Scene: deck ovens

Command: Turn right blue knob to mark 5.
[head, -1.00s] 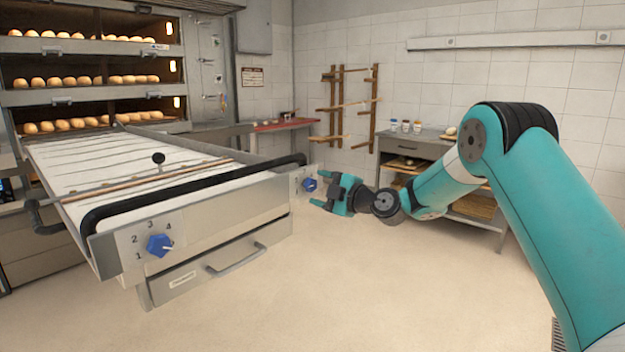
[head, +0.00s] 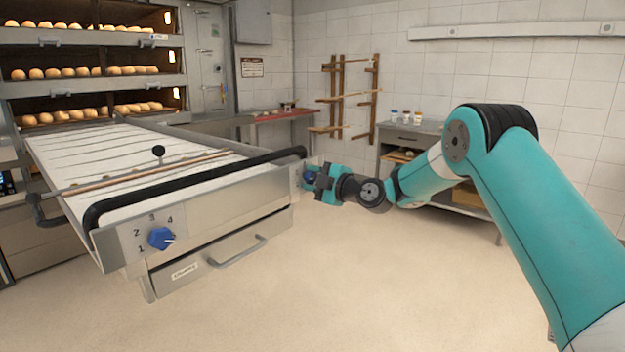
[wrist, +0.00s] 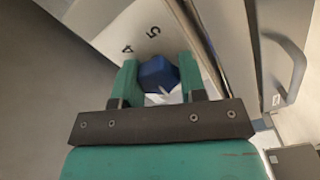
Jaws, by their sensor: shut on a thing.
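The right blue knob (head: 309,177) sits on a pale plate at the right end of the loader's front, partly hidden by my gripper (head: 317,180) in the head view. In the wrist view my two green fingers (wrist: 158,78) are shut on the blue knob (wrist: 157,70), one on each side. A pale line shows at the knob's near edge, on the side away from the digits. The digits 5 (wrist: 152,31) and 4 (wrist: 127,49) are visible on the plate; other marks are hidden.
A second blue knob (head: 161,238) with marks 1 to 4 showing is at the loader's left end. A black bar (head: 195,182) runs along the front. A drawer handle (head: 238,252) is below. The floor in front is clear; a work table (head: 412,137) stands behind my arm.

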